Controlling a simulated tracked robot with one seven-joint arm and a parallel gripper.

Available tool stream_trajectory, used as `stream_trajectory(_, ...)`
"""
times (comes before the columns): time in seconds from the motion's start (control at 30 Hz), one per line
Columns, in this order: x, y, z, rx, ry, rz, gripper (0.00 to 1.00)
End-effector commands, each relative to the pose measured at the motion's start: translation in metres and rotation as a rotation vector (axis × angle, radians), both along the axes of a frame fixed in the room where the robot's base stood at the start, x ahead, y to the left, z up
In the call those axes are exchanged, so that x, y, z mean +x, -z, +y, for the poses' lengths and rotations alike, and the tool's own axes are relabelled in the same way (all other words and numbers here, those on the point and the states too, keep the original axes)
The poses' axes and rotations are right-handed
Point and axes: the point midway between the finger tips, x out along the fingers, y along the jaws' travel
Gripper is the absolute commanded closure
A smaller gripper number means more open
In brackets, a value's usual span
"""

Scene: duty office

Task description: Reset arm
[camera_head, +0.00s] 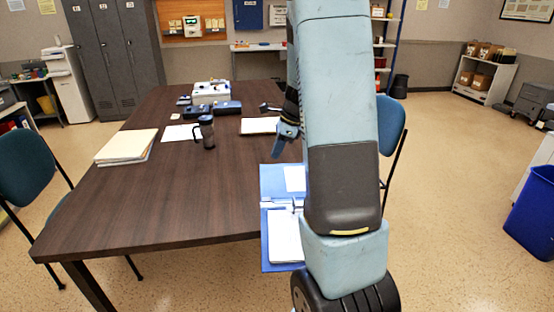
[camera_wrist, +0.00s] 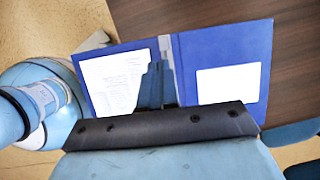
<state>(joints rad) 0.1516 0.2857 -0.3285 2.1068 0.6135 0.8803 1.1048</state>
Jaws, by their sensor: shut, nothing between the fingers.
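My arm stands upright right of centre in the head view. My gripper (camera_head: 286,138) hangs at its left side, above the right part of the table, with its fingers shut and empty. In the wrist view the fingers of my gripper (camera_wrist: 156,82) show against an open blue binder (camera_wrist: 222,58) and hide part of its middle. The binder also shows in the head view (camera_head: 272,185), at the table's near right corner, partly hidden by my arm. White sheets lie inside it. I cannot tell what supports its near end.
Chairs stand at the left (camera_head: 28,165) and behind my arm (camera_head: 391,125). A blue bin (camera_head: 533,215) stands at the right; floor between is clear.

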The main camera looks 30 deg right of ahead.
Motion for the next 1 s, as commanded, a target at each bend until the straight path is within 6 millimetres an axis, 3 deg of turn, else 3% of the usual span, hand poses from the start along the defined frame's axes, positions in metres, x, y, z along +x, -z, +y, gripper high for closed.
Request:
stream_trajectory(0.67,-0.002,-0.007,0.003,-0.004,-0.021,-0.009,1.00)
stream_trajectory(0.77,-0.008,-0.020,0.012,-0.018,-0.085,-0.039,1.00)
stream_trajectory(1.0,-0.042,-0.071,0.049,-0.099,-0.387,-0.168,1.00)
